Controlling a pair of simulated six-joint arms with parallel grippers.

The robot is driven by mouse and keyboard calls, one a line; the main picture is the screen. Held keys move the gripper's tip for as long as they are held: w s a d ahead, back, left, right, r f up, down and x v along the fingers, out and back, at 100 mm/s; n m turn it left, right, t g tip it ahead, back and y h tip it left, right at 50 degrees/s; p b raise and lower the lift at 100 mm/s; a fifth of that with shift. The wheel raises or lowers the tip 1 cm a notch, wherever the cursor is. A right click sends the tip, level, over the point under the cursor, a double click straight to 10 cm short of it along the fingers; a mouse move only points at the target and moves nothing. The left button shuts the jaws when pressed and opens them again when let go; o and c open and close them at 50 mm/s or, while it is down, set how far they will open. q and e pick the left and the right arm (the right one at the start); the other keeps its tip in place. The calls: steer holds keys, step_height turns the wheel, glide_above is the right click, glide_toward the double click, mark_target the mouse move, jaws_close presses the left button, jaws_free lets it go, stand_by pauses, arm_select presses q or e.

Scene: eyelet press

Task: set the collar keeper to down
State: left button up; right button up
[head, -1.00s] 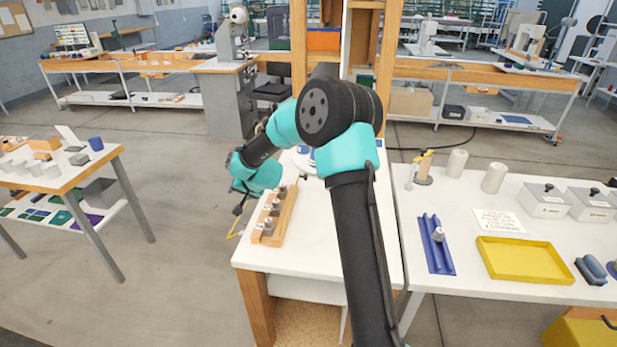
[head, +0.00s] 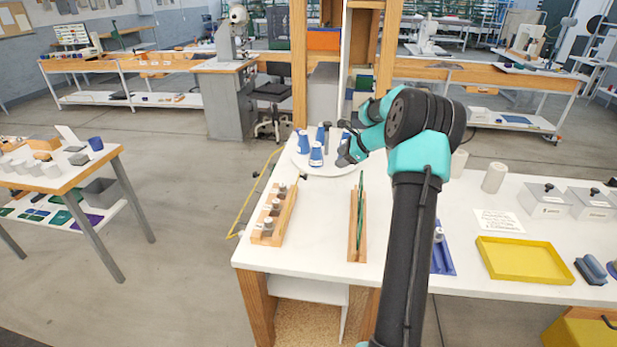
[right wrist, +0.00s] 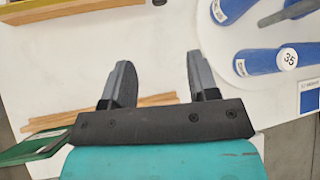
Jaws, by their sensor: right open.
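I cannot make out a part that is surely the collar keeper. Several blue cones (head: 316,155) with white number labels stand on a round white plate (head: 322,172) at the back of the near white table. A grey post (right wrist: 290,12) rises among the cones. My right gripper (head: 345,154) is at the right edge of this plate, and its arm hides part of it. In the right wrist view my right gripper (right wrist: 160,62) is open, with nothing between its fingers; the cones lie to its right. My left gripper is not in view.
A wooden rack with metal pieces (head: 271,212) and a wooden holder with a green strip (head: 358,225) are on the near table. A yellow tray (head: 520,260), white cylinder (head: 494,177) and lidded boxes (head: 545,199) stand to the right.

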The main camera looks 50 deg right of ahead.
steer(key=x, duration=1.7)
steer(key=shift+w+a+f, duration=0.15)
steer(key=shift+f, duration=0.05)
steer(key=c, duration=0.9)
